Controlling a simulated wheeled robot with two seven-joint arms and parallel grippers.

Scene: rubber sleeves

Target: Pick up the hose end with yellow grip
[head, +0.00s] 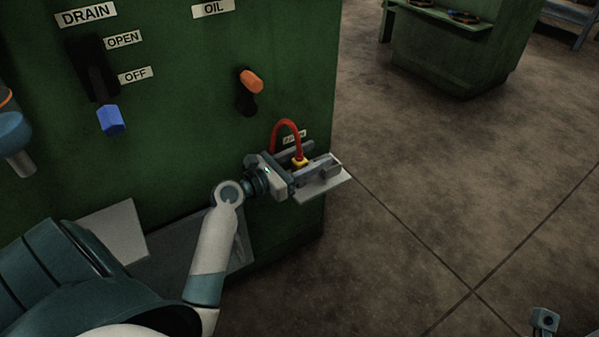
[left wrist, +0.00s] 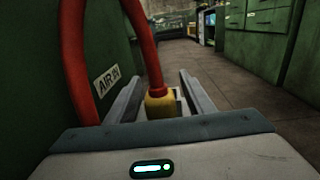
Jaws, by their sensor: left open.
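In the left wrist view the yellow grip (left wrist: 160,103) sits between the two grey fingers (left wrist: 162,95), close to the palm, with gaps visible at both sides. The hose (left wrist: 146,45) rises above it. The grip's lower end is hidden by my gripper. At the lower right, a small part of my right arm may show; its fingers cannot be made out.
The green cabinet (head: 180,130) stands close on the left, with an orange-handled lever (head: 251,82) and a blue-handled lever (head: 110,118). An "AIR IN" label (left wrist: 107,80) is beside the hose. Open floor (head: 430,190) lies to the right, with another green bench (head: 455,50) behind.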

